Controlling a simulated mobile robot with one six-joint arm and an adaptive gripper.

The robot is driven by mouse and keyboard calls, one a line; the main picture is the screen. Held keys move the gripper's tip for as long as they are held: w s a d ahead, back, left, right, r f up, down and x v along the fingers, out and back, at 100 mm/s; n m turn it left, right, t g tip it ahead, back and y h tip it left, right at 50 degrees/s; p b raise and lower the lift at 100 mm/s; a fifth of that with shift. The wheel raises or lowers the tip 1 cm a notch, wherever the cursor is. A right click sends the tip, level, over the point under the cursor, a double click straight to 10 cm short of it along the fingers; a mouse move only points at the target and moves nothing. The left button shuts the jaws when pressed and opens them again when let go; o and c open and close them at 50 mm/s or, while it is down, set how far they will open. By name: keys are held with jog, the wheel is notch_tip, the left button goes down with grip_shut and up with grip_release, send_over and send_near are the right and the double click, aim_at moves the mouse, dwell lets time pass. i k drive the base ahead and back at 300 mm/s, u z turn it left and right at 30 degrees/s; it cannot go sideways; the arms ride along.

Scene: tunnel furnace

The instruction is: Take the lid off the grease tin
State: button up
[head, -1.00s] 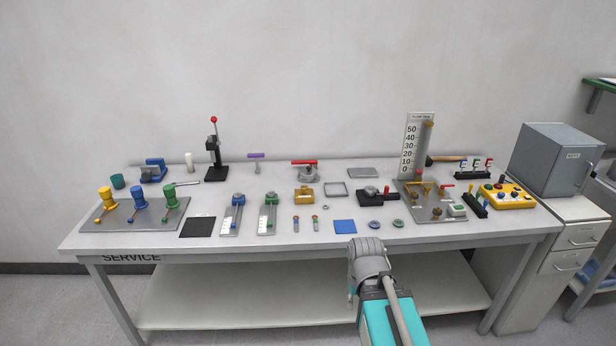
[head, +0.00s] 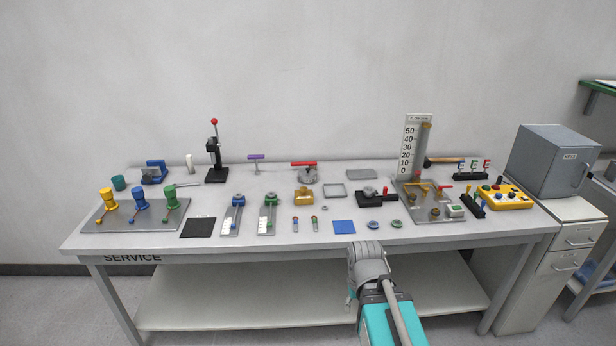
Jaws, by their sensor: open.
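I cannot make out for sure which thing is the grease tin. A yellow-brown box-like piece (head: 304,196) with a raised top stands near the middle of the bench. Two small round, flat, grey-green pieces, one on the left (head: 374,225) and one on the right (head: 397,224), lie near the front edge. A teal cup-like piece (head: 118,183) stands at the far left. No lid shows clearly apart from a tin. My arm reaches up to the bench's front edge, right of the middle. Its grey joint shows, but my gripper's fingers do not.
The grey bench (head: 280,237) is crowded with fixtures. A black lever press (head: 214,160) and a tall scale board (head: 413,145) stand up from it. A blue square (head: 344,227) lies beyond my arm. A grey cabinet (head: 548,160) stands at right.

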aim_at(307, 172)
jog(key=k, duration=0.6)
jog(key=z, duration=0.25)
jog(key=i, duration=0.5)
jog(key=z, duration=0.55)
jog(key=i, duration=1.7)
jog(key=u, duration=0.7)
